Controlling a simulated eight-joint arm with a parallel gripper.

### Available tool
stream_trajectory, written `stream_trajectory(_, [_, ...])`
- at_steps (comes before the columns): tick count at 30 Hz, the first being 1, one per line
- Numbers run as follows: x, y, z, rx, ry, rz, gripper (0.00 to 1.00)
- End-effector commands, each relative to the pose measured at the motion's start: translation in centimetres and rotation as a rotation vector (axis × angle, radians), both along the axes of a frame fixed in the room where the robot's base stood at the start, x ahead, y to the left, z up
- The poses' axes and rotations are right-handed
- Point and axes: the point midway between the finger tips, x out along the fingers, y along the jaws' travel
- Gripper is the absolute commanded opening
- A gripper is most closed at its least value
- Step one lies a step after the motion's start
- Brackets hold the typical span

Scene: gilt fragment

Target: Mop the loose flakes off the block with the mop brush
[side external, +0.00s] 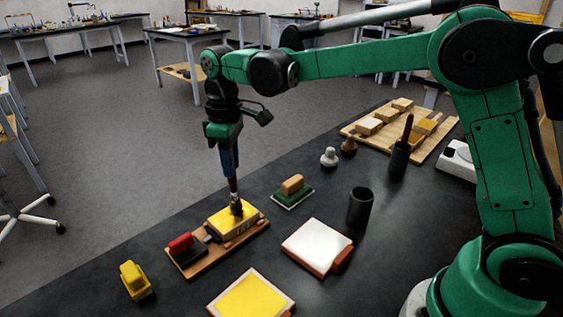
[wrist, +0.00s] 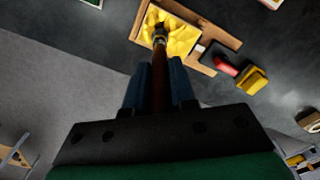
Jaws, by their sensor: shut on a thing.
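My gripper (side external: 230,162) points straight down and is shut on the handle of the mop brush (side external: 235,205). In the wrist view the gripper's blue fingers (wrist: 160,88) hold the brown handle of the mop brush (wrist: 159,62) between them. The brush head is at the gilt-yellow block (side external: 221,223) and appears to touch its top. The block sits on a wooden board (side external: 191,268) and also shows in the wrist view (wrist: 183,42). The block's surface looks uneven and crumpled in the wrist view; single loose flakes are too small to tell.
A red-handled tool (side external: 181,243) lies on the same board. A yellow block-like tool (side external: 135,280), a yellow pad (side external: 252,298), a white pad (side external: 317,245), a green-based tool (side external: 293,191) and a dark cup (side external: 360,207) stand around it. A tray of blocks (side external: 436,140) is farther back.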

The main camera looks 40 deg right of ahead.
Motion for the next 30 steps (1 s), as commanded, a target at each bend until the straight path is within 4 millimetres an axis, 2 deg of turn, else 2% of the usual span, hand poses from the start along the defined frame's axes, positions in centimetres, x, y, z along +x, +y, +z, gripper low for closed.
stream_trajectory(15, [0.0,4.8,0.0,0.000,0.000,0.003,0.00])
stream_trajectory(30, [0.0,0.0,0.0,0.000,0.000,-0.002,0.00])
